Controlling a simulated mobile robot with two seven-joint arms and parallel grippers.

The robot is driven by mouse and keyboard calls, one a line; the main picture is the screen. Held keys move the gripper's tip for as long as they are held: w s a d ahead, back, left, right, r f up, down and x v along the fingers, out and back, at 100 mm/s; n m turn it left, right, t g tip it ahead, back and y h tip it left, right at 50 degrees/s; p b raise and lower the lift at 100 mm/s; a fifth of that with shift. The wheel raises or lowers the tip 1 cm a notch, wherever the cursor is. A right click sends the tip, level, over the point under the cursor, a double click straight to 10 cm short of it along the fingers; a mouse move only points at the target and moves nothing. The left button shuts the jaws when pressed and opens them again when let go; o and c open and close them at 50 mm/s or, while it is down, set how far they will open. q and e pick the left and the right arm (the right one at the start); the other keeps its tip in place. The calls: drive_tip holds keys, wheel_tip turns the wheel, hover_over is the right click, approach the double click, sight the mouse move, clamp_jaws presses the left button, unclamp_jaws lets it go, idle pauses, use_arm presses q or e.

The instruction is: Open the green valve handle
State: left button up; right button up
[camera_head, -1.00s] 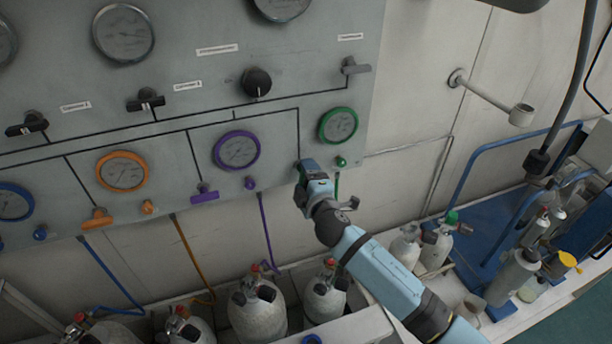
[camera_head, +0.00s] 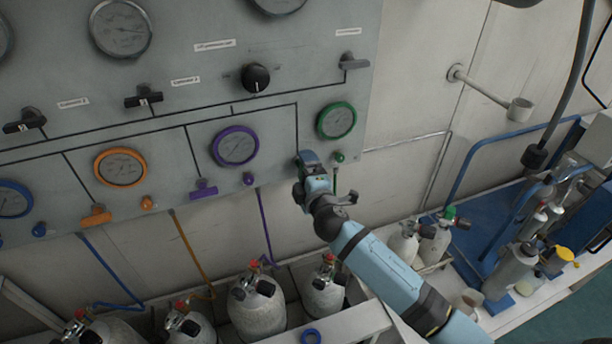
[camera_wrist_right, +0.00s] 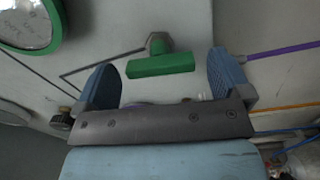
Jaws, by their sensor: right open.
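The green valve handle (camera_wrist_right: 160,65) shows in the right wrist view as a flat green bar on a metal stem, just beyond and between my right gripper's fingers. My right gripper (camera_wrist_right: 164,82) is open, with one blue finger on each side of the handle and visible gaps to both. In the head view, my right gripper (camera_head: 307,172) is at the panel below the green-ringed gauge (camera_head: 337,121) and hides the handle. The small green knob (camera_head: 339,157) beside it stays visible. My left gripper does not show.
The grey panel (camera_head: 200,110) carries a purple handle (camera_head: 203,189) and an orange handle (camera_head: 95,215) to the left. Gas cylinders (camera_head: 256,305) stand below the panel. A blue-framed trolley (camera_head: 480,240) with bottles is at the right.

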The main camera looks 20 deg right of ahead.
drive_tip(key=s+b, duration=0.2)
drive_tip(key=s, duration=1.1)
drive_tip(key=shift+s+d+b, duration=0.25)
drive_tip(key=shift+s+b, duration=0.05)
drive_tip(key=shift+s, duration=0.1)
